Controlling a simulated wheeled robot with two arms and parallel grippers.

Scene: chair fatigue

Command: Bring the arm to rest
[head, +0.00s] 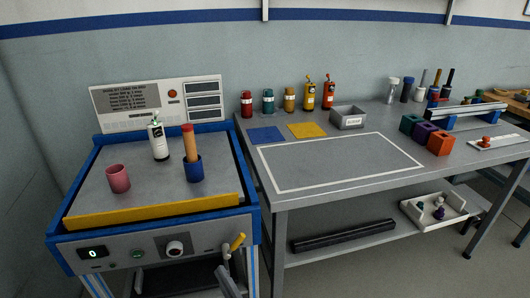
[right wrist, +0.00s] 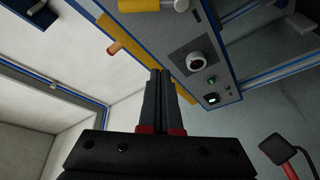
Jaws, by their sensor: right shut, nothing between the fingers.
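My right gripper (head: 222,270) shows at the bottom of the head view, in front of the lower right part of the test machine's front panel (head: 205,243). In the right wrist view its two dark fingers (right wrist: 160,74) lie together, shut, with nothing between them. I cannot tell how far the fingertips are from the panel. Most of the right arm is out of the head view. My left gripper is in neither view.
A lever with a yellow handle (head: 238,241) stands close beside the right gripper. On the machine are a pink cup (head: 118,179), a white bottle (head: 159,142) and a blue cup (head: 194,172) holding a tan rod. The bench's white-outlined area (head: 335,162) is clear.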

